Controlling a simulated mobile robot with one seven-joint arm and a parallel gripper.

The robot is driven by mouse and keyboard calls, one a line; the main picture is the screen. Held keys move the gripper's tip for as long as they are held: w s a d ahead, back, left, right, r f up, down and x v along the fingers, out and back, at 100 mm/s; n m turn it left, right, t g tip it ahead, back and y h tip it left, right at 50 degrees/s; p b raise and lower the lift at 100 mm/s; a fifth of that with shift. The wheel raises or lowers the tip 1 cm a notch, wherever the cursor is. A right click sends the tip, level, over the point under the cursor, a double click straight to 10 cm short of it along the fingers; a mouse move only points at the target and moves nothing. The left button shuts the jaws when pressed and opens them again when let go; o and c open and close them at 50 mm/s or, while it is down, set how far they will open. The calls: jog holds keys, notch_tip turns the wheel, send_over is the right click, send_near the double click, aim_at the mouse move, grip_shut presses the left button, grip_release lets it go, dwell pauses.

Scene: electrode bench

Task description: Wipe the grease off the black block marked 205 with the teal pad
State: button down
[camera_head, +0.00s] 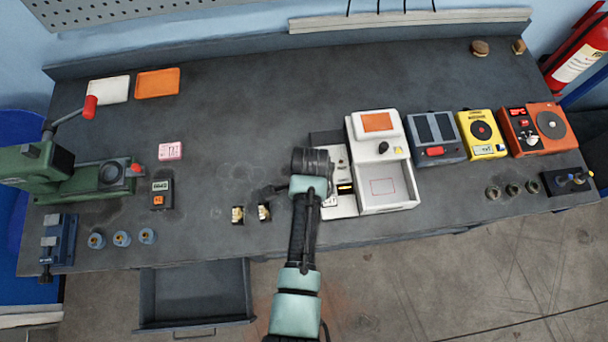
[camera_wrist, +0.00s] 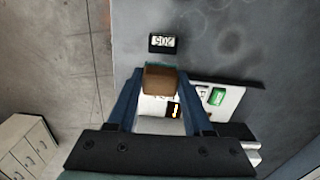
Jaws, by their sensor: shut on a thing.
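My gripper (camera_wrist: 160,88) is shut on a brown block with a thin teal edge, which I take for the teal pad (camera_wrist: 161,79). The black block marked 205 (camera_wrist: 162,43) lies on the bench beyond the pad in the wrist view, its white number upside down. A gap of bench shows between the pad and this block. I cannot tell there which is 205. Any grease is too small to make out.
A white device (camera_head: 388,195) stands right of my arm, and part of it shows below the pad in the wrist view. A dark handheld meter (camera_head: 162,193) and a pink block (camera_head: 170,151) lie left. An open drawer (camera_head: 195,290) juts below the front edge. The back middle is clear.

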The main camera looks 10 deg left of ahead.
notch_tip(320, 180, up, 2)
jog(key=shift+p, duration=0.55)
jog(key=shift+a, duration=0.1)
jog(key=shift+f, duration=0.15)
jog(key=shift+w+f+n+b, duration=0.1)
jog(key=shift+f+n+b, duration=0.3)
jog(key=shift+b, duration=0.5)
jog(key=shift+w+d+f+n+b, duration=0.15)
jog(key=shift+d+n+b, duration=0.15)
jog(key=shift+n+b, duration=0.45)
jog(key=n+b, duration=0.1)
jog(key=b, duration=0.1)
jog(key=n+b, duration=0.2)
jog(key=d+f+n+b, duration=0.1)
jog(key=n+b, duration=0.1)
jog(key=shift+w, duration=0.1)
jog(key=n+b, duration=0.4)
jog(key=s+d+n+b, duration=0.1)
jog(key=n+b, duration=0.1)
jog(key=n, duration=0.1)
jog(key=shift+r, duration=0.15)
